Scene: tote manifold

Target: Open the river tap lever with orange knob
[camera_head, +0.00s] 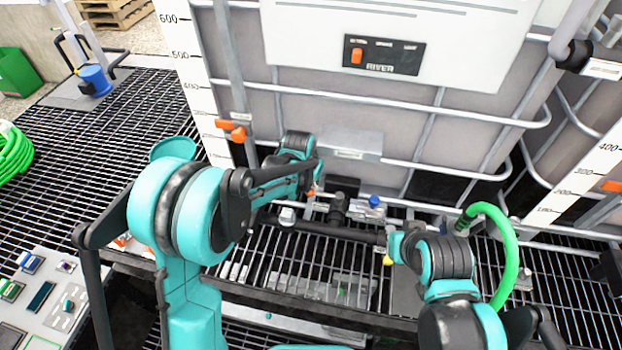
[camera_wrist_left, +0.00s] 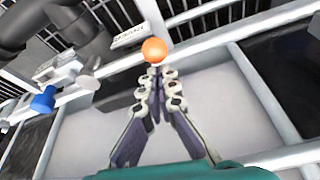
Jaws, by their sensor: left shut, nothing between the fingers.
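The orange knob (camera_wrist_left: 154,50) of the tap lever shows in the left wrist view, just beyond my left fingertips. My left gripper (camera_wrist_left: 158,76) is shut and empty, its fingers together and pointing at the knob. I cannot tell whether the tips touch it. In the head view my left gripper (camera_head: 309,181) is at the front of the tote labelled RIVER (camera_head: 385,85), and a small orange spot, likely the knob (camera_head: 311,192), peeks out beside it. The dark tap body (camera_head: 338,208) is just right of it. My right gripper (camera_head: 396,246) is mostly hidden by its own arm.
A blue cap (camera_head: 374,201) sits right of the tap. A dark pipe (camera_head: 325,230) runs below over the grating. A green hose (camera_head: 506,245) curves at the right. The tote's metal cage bars (camera_head: 400,104) stand close behind. A control panel (camera_head: 40,295) is at lower left.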

